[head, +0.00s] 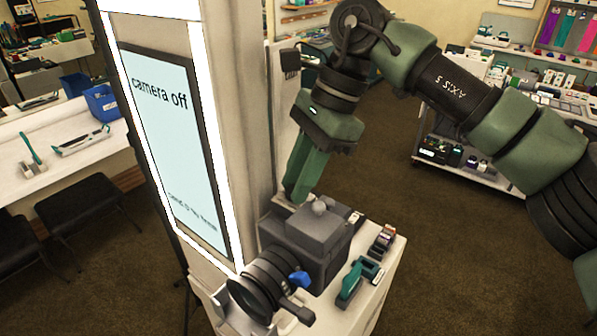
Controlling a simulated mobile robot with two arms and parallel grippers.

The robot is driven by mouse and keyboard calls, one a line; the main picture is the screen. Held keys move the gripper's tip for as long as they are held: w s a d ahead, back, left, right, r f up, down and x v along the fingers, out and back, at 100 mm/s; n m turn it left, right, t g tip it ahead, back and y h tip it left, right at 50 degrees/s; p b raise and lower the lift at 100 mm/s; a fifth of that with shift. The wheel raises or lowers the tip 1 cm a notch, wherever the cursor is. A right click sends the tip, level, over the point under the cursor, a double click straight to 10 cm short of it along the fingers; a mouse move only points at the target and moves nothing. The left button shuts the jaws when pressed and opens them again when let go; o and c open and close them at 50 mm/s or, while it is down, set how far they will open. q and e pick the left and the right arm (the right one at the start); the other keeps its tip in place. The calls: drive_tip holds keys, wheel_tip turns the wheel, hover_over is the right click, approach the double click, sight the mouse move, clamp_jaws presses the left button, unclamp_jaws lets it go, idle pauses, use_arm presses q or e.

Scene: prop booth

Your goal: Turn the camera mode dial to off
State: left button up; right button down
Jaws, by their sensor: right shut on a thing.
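The dark grey camera (318,238) stands on a small white-topped stand, its lens (262,285) toward the lower left. A light blue screen (175,150) on the tall lit panel reads "camera off". My right gripper (297,192) points down at the camera's far top left edge, its green fingers closed together. The fingertips are partly hidden behind the camera body. The mode dial is not clearly visible; it appears to be at the fingertips, so its setting cannot be read directly. My left gripper is out of view.
The stand top (385,262) also holds a green clamp-like tool (357,282) and a small dark item (382,241). The tall panel rises close to the left of my right gripper. A white table (60,155) is at left; shelves stand behind. Carpet is clear at right.

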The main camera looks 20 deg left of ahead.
idle(0.4)
drive_tip(key=c, duration=1.2)
unclamp_jaws()
drive_tip(key=shift+c, duration=0.2)
drive_tip(key=shift+w+a+f, duration=0.1)
drive_tip(key=shift+w+a, duration=0.05)
